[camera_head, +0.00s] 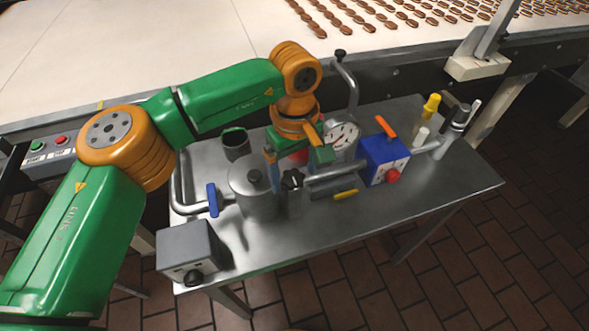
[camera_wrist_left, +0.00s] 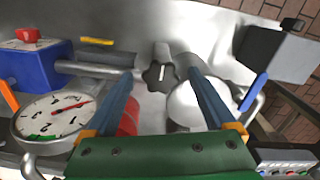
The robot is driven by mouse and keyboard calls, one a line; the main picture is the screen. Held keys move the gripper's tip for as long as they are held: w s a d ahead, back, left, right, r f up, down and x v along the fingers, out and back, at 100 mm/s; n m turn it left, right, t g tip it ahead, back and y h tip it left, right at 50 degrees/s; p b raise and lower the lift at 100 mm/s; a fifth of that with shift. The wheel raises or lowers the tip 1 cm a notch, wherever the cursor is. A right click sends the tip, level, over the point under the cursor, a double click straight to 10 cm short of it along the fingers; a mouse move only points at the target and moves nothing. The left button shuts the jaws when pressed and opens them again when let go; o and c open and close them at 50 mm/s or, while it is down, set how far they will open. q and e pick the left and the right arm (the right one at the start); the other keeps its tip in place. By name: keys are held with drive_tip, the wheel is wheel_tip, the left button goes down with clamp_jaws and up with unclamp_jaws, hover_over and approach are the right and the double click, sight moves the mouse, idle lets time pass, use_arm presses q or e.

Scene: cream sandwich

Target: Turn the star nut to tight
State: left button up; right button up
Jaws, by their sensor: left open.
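The star nut (camera_head: 292,179) is a black lobed knob on a grey metal fitting, in front of and right of the round steel pot. In the left wrist view the star nut (camera_wrist_left: 154,77) shows a pale mark on its face. My left gripper (camera_wrist_left: 160,76) is open, its two blue fingers apart on either side of the nut in that view. In the head view my left gripper (camera_head: 293,171) hangs just above and behind the nut. I cannot tell if a finger touches it. My right gripper is not in view.
The steel pot (camera_head: 252,191) has a blue-handled valve (camera_head: 213,200) at its left. A white dial gauge (camera_head: 345,136) and a blue box (camera_head: 384,157) with a red knob stand to the right. A grey box (camera_head: 190,248) sits at the table's front left corner. Pipes crowd the nut.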

sight(294, 179)
use_arm(q)
wheel_tip(294, 179, up, 7)
drive_tip(key=shift+r, duration=0.1)
idle(0.5)
